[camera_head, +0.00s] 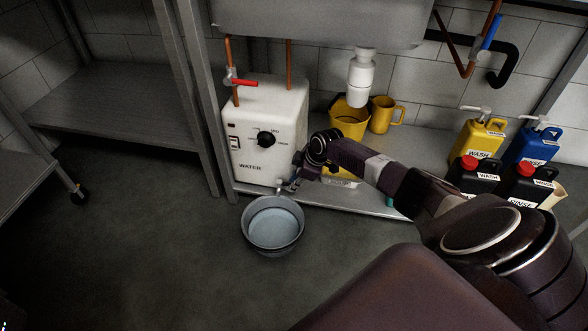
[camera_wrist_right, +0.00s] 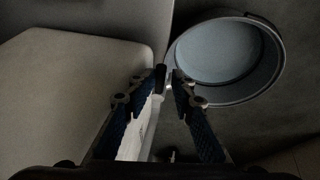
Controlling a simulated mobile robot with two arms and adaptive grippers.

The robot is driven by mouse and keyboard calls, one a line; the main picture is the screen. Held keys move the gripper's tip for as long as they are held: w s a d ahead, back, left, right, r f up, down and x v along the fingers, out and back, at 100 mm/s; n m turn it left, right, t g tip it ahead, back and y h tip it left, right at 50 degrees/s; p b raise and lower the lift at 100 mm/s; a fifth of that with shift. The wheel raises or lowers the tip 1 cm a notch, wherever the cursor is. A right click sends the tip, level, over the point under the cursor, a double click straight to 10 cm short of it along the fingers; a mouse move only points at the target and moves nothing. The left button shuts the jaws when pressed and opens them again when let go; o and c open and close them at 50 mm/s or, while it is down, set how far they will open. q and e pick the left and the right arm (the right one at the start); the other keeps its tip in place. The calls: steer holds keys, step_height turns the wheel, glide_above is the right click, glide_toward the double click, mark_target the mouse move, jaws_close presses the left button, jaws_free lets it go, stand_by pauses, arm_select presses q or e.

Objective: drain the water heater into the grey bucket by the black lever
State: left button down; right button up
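The water heater (camera_head: 262,135) is a white box labelled WATER with a black dial, standing on the low shelf; its pale side shows in the wrist view (camera_wrist_right: 70,95). The grey bucket (camera_head: 273,243) stands on the floor below its front corner, and it also shows in the wrist view (camera_wrist_right: 270,80). Its inside looks pale blue-grey; I cannot tell whether that is water. My right gripper (camera_head: 291,184) is at the heater's drain tap. In the wrist view its fingers (camera_wrist_right: 167,76) are apart, with the black lever (camera_wrist_right: 160,78) between their tips, close to the left finger. My left gripper is out of view.
A red-handled valve (camera_head: 243,82) sits on the copper pipe above the heater. A yellow bin (camera_head: 351,113) and a yellow jug (camera_head: 385,116) stand behind my right arm. Several wash and rinse jugs (camera_head: 479,140) stand at right. Floor left of the bucket is clear.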

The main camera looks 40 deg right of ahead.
stand_by(0.3)
steer(key=v, duration=0.8)
stand_by(0.3)
stand_by(0.4)
